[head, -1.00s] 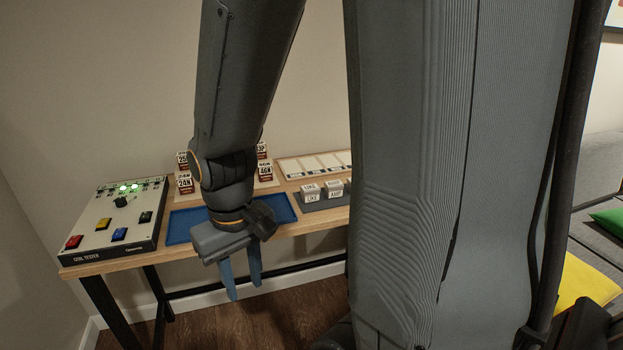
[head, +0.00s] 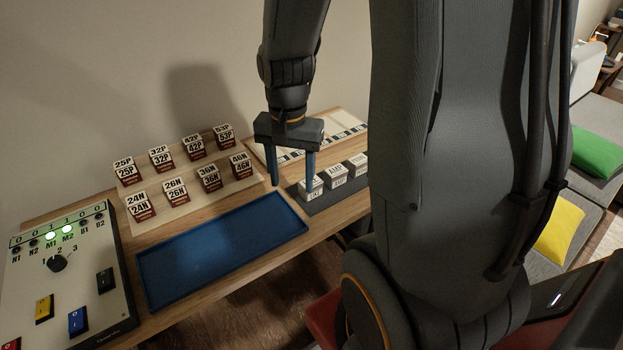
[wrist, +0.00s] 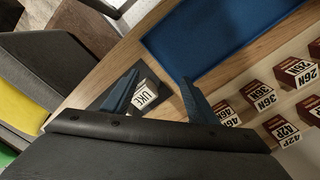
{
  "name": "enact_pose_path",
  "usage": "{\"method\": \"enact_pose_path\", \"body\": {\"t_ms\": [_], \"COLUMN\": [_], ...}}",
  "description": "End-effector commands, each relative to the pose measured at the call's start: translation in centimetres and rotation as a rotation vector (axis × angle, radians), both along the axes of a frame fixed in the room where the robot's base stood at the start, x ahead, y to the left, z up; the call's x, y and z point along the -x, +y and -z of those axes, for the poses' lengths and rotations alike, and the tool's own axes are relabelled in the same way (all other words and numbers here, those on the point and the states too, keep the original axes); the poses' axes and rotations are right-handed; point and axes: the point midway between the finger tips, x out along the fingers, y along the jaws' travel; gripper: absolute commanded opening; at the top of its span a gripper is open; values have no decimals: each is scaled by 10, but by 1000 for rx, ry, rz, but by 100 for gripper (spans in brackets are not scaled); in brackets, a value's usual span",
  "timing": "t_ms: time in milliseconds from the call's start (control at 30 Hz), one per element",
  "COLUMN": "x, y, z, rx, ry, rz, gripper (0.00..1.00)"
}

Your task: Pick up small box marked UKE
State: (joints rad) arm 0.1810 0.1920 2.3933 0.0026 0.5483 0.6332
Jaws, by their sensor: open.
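The small white box marked UKE (head: 317,193) stands at the left end of a dark grey tray (head: 318,208) on the bench. In the wrist view the UKE box (wrist: 147,94) shows its label between my finger tips, nearer the left finger. My gripper (head: 291,184) is open and empty, pointing down. In the head view its right finger overlaps the UKE box and its left finger is over the bench to the left. I cannot tell whether the right finger touches the box.
Two more white boxes (head: 337,176) stand right of UKE on the tray. A blue tray (head: 222,247) lies to the left, empty. Stands with numbered blocks (head: 210,175) are behind it. A coil tester (head: 88,275) is at far left, and a white slotted board (head: 343,126) is at the back.

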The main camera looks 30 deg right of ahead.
Motion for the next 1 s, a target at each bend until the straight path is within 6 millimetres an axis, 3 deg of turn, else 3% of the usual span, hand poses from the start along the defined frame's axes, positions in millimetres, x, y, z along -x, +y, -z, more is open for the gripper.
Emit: {"method": "enact_pose_path", "body": {"t_ms": [133, 333, 767, 1000], "x": [-15, -25, -26, -24], "y": [-41, -70, -70, -65], "z": [-8, -7, 25, 51], "rx": [-3, -3, -3, -3], "ry": [6, 8, 10, 13], "rz": [370, 646, 687, 685], "gripper": [53, 53, 53, 53]}}
